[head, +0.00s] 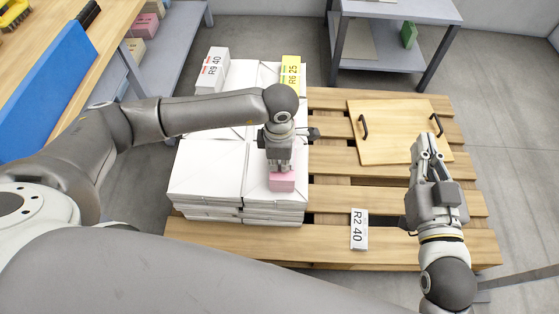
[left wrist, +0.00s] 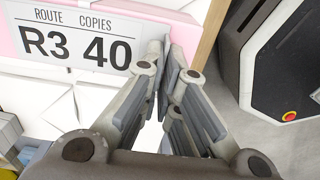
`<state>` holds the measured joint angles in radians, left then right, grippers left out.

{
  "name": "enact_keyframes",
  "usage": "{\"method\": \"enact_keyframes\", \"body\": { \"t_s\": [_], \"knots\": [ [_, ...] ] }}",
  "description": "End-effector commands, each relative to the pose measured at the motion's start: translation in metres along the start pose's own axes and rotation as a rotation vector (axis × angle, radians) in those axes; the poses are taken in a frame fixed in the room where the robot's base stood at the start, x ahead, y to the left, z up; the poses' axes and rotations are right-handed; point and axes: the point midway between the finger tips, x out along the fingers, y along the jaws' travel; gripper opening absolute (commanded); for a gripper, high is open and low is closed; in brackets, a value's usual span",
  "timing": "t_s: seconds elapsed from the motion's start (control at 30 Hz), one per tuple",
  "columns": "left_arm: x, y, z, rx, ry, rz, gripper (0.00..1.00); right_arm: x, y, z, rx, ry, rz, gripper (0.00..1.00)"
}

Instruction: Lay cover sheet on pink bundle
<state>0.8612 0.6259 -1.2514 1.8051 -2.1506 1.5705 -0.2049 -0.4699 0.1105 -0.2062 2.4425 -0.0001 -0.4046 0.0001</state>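The pink bundle (head: 284,184) sits on the right front part of a white paper stack. My left gripper (head: 279,165) points down right over it, and its fingers cover part of the bundle. A white sheet marked R2 40 (head: 358,229) lies on the pallet. My right gripper (head: 429,146) looks shut and empty at the right.
White stacks (head: 208,170) fill the left of the wooden pallet (head: 325,200). A white R9 40 bundle (head: 212,70) and a yellow R6 25 bundle (head: 291,72) sit at their back. A board with two handles (head: 390,125) lies at the right. A grey shelf (head: 400,10) stands behind.

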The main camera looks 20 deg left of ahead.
Motion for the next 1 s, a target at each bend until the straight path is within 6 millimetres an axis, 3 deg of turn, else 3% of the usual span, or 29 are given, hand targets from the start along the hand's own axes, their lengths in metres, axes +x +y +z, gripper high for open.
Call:
{"method": "enact_keyframes", "body": {
  "t_s": [0.17,0.4,0.77,1.0],
  "knots": [
    [0.001,0.0,0.0,0.0,0.0,0.0,0.0,0.0,-0.001,-0.003,0.001,0.019,-0.001,0.0],
    [0.001,0.0,0.0,0.0,0.0,0.0,0.3,0.0,-0.001,-0.004,0.001,0.022,-0.002,0.0],
    [-0.003,0.0,0.0,0.0,-0.001,0.001,0.3,0.001,0.0,-0.002,0.0,0.018,0.0,0.0],
    [-0.042,0.002,0.001,0.0,-0.003,0.005,0.3,0.0,0.0,-0.003,0.0,0.019,0.0,0.0]
  ]
}}
